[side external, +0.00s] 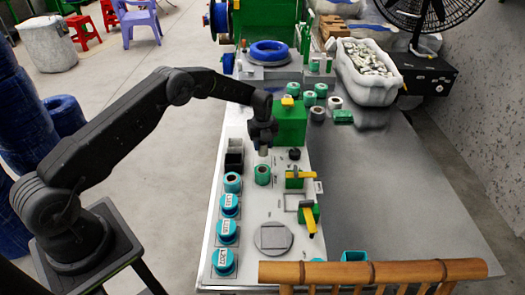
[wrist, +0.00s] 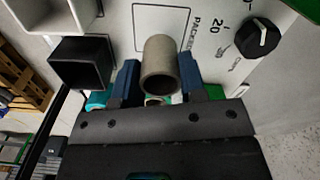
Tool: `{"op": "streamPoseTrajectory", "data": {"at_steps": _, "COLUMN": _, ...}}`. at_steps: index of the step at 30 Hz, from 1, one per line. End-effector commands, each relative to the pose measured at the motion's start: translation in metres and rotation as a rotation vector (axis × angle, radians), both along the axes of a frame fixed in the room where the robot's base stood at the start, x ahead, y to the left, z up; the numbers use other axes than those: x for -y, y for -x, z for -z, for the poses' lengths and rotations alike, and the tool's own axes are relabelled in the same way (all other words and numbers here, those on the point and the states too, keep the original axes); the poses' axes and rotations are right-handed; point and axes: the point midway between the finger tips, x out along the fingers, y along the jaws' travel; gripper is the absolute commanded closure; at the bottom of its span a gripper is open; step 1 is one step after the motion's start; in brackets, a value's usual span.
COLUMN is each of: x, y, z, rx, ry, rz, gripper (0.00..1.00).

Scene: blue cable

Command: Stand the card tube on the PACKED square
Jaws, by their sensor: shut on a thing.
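The card tube (wrist: 160,66) is a short grey-brown hollow cylinder. My gripper (wrist: 157,82) is shut on it, with a dark blue finger on each side. In the side external view the tube (side external: 263,152) hangs upright below my gripper (side external: 263,145), apparently above the panel. The PACKED square (wrist: 143,14) is a thin dark outline on the white panel, just beyond the tube in the wrist view. The tube hides part of its near edge. I cannot tell the exact gap between tube and panel.
A black open box (wrist: 80,63) stands left of the tube; a black dial (wrist: 257,39) is to the right. A green block (side external: 290,122) stands behind. A teal cylinder (side external: 262,176) stands close in front. Several labelled teal pots (side external: 227,231) line the left edge.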

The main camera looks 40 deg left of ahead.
Motion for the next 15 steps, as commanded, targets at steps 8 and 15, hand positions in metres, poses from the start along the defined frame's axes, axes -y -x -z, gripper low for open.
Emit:
{"op": "streamPoseTrajectory", "data": {"at_steps": 8, "x": 0.0, "y": 0.0, "z": 0.034, "rx": 0.001, "ry": 0.002, "rz": 0.001, "gripper": 0.84}}
{"op": "streamPoseTrajectory", "data": {"at_steps": 15, "x": 0.0, "y": 0.0, "z": 0.034, "rx": 0.001, "ry": 0.002, "rz": 0.001, "gripper": 0.84}}
